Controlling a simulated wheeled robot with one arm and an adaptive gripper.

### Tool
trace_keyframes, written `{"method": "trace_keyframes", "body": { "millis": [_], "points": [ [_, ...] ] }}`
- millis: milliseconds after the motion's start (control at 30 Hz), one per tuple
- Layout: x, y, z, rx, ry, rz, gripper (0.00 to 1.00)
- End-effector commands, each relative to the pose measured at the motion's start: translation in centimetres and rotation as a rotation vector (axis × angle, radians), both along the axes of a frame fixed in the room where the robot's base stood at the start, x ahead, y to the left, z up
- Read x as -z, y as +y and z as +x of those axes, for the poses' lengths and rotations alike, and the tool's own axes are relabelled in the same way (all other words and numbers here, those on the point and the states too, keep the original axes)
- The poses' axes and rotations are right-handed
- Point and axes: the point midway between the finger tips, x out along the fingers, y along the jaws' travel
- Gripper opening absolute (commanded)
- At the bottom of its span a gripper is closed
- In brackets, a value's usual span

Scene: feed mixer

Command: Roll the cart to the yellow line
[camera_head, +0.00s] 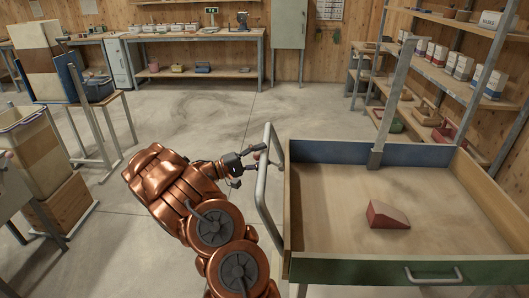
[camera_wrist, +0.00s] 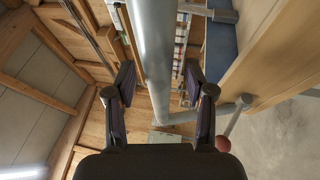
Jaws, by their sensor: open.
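The cart (camera_head: 387,259) stands at the right in the head view, a shallow open tray with green, blue and wooden sides. Its grey tubular handle (camera_head: 262,198) rises along its left side. My gripper (camera_head: 255,164) is open at the upper part of the handle. In the wrist view, the handle tube (camera_wrist: 152,55) runs between the two spread fingers of my gripper (camera_wrist: 160,80), with gaps beside it. Whether either finger touches it I cannot tell. No yellow line shows in either view.
A red wedge block (camera_head: 387,215) lies in the cart tray. Shelves with boxes (camera_head: 440,58) stand behind the cart at right. A workbench (camera_head: 190,36) runs along the back wall. A small table (camera_head: 95,118) stands at left. The concrete floor (camera_head: 225,105) between is clear.

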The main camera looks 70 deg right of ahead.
Motion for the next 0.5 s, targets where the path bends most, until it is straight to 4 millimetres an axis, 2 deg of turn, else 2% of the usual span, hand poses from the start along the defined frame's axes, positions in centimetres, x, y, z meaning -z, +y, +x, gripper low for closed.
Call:
{"method": "trace_keyframes", "body": {
  "millis": [133, 433, 500],
  "points": [
    [-0.26, -0.67, -0.81, 0.002, 0.000, 0.000, 0.54],
    [-0.24, -0.83, -0.94, 0.001, -0.001, -0.001, 0.54],
    [-0.24, -0.83, -0.94, 0.001, -0.001, -0.001, 0.48]
  ]
}}
